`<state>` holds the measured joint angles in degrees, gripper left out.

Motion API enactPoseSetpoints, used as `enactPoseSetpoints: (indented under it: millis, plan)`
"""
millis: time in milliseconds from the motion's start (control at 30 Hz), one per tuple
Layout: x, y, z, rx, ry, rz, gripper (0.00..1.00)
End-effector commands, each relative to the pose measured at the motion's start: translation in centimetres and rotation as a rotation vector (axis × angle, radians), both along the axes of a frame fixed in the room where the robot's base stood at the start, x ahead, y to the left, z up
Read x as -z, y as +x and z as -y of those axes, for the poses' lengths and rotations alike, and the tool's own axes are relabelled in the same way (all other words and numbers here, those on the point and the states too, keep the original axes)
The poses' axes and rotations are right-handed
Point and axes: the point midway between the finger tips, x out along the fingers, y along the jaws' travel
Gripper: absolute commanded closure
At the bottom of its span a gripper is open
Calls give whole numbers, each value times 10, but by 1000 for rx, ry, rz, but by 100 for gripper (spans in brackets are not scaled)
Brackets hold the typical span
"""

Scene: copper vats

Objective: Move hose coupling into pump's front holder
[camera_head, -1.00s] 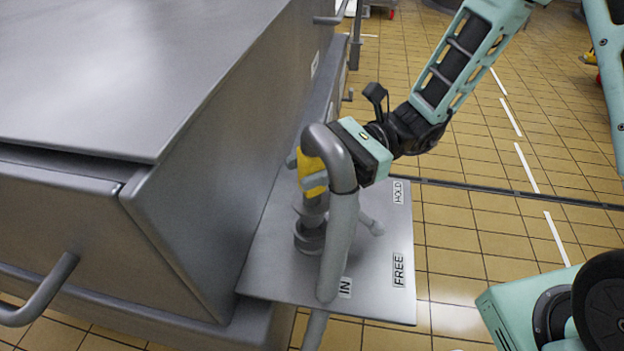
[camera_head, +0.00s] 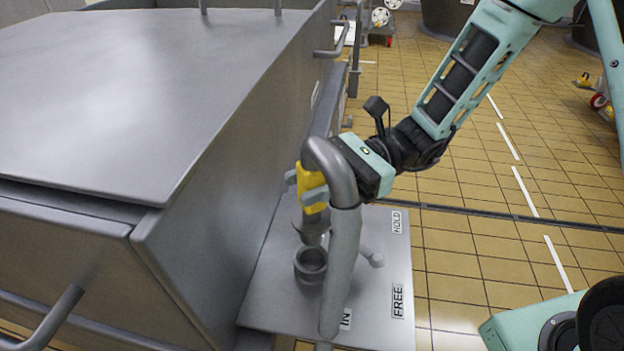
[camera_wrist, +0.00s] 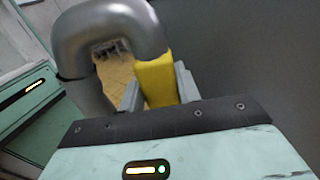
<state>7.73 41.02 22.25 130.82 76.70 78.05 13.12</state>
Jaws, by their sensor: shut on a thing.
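The hose coupling has a yellow grip (camera_head: 313,190) with a grey metal end below it and a thick bent grey hose (camera_head: 345,210) arching from its top. My gripper (camera_head: 307,188) is shut around the yellow grip; the wrist view also shows the yellow grip (camera_wrist: 157,83) between the fingers. The coupling hangs about upright above a round grey cup (camera_head: 310,262) on a metal plate (camera_head: 375,320). The cup's open rim shows, and the coupling's lower end is just above or behind it; the exact gap is unclear. The hose hides part of the plate.
The plate bears the labels IN, FREE (camera_head: 397,301) and HOLD (camera_head: 397,222). A short handle with a round knob (camera_head: 376,260) stands beside the cup. A large grey metal housing (camera_head: 215,190) rises close on the left. Tiled floor (camera_head: 470,240) lies open to the right.

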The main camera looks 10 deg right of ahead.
Motion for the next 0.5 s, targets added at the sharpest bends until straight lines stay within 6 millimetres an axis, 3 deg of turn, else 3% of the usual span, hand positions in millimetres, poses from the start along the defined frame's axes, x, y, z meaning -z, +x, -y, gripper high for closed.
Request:
enactPoseSetpoints:
  millis: [500]
  plan:
    - [-24,0,0,-1,2,0,95]
